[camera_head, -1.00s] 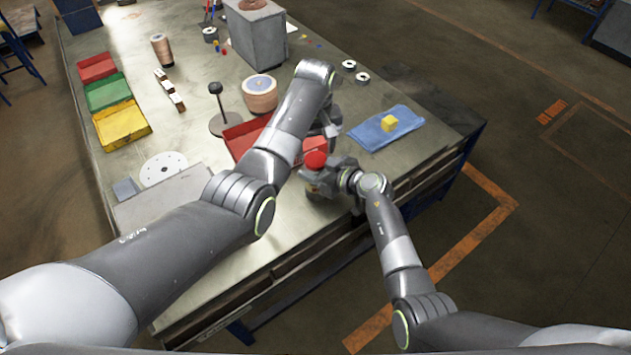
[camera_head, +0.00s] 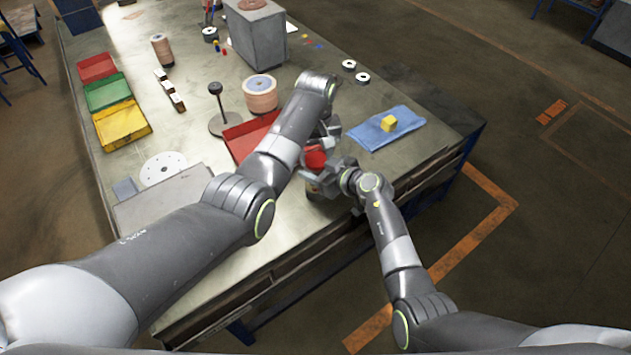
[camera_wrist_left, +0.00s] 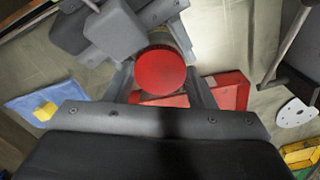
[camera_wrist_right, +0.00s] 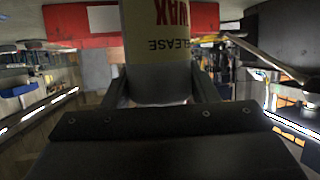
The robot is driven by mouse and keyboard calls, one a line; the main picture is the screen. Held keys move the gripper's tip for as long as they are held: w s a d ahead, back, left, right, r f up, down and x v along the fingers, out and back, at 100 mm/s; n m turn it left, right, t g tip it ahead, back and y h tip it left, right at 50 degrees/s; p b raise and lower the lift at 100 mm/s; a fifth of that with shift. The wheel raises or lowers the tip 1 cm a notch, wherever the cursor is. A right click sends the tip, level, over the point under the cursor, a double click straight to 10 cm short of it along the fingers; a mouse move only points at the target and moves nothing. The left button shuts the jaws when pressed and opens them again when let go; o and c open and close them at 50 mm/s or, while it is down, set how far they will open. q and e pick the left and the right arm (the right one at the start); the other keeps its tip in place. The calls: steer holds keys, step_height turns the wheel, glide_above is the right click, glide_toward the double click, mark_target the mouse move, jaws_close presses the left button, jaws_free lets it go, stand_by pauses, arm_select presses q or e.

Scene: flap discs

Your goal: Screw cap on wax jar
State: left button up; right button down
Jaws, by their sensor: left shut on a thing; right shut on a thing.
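The red cap (camera_head: 315,157) is seen from above near the table's front edge, at the right gripper. In the left wrist view the round red cap (camera_wrist_left: 160,70) lies between the two fingers of my left gripper (camera_wrist_left: 162,85), which is shut on it. The wax jar (camera_wrist_right: 158,45), pale with "RELEASE WAX" lettering, stands between the fingers of my right gripper (camera_wrist_right: 160,88), which is shut on it. The lettering is upside down in that view. The cap sits over the jar; the join between them is hidden, so I cannot tell how they meet.
A red tray (camera_head: 240,140) lies left of the cap, partly behind my left arm. A blue cloth (camera_head: 372,134) with a yellow block (camera_head: 389,123) lies to the right. A stand with a dark knob (camera_head: 215,88) and a copper-coloured spool (camera_head: 259,97) stand farther back.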

arm_select(q)
steer(key=shift+m, duration=0.6)
steer(key=o, duration=1.2)
steer(key=shift+c, duration=0.2)
arm_select(e)
steer(key=shift+a, duration=0.1)
arm_select(q)
steer(key=shift+d+r, duration=0.1)
steer(key=shift+r, duration=0.4)
step_height(320, 180, up, 11)
steer(key=shift+a, duration=0.25)
arm_select(e)
steer(key=shift+c, duration=2.4)
jaws_free()
steer(key=shift+d, duration=0.2)
